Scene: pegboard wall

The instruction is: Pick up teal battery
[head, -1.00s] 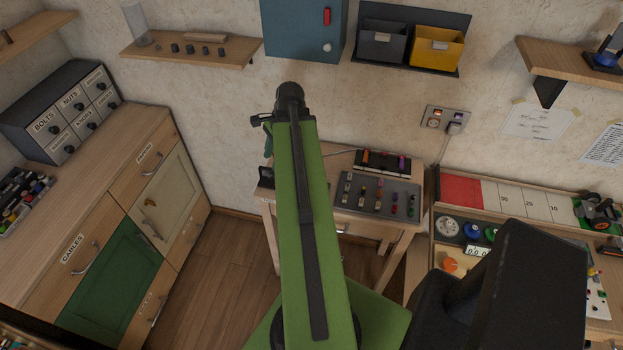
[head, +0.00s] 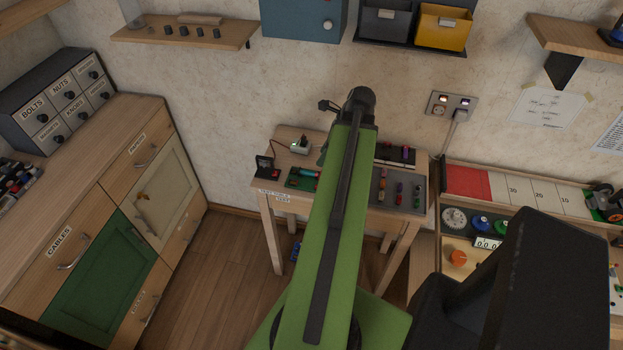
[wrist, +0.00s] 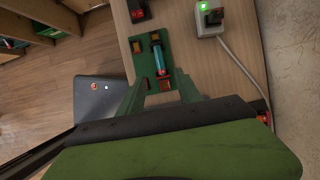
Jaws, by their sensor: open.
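The teal battery (head: 309,174) lies on a green board (head: 292,183) on the left part of the small wooden table. In the wrist view the teal battery (wrist: 158,56) lies lengthwise on the green board (wrist: 141,58), between copper-coloured contacts. In the head view my arm hides most of the gripper.
A white box with a green light (head: 301,145) and cable stands behind the board. A small black device (head: 265,167) is to its left. A grey tray of several coloured batteries (head: 407,205) and a dark holder (head: 396,155) are to the right. A cabinet (head: 101,236) stands left.

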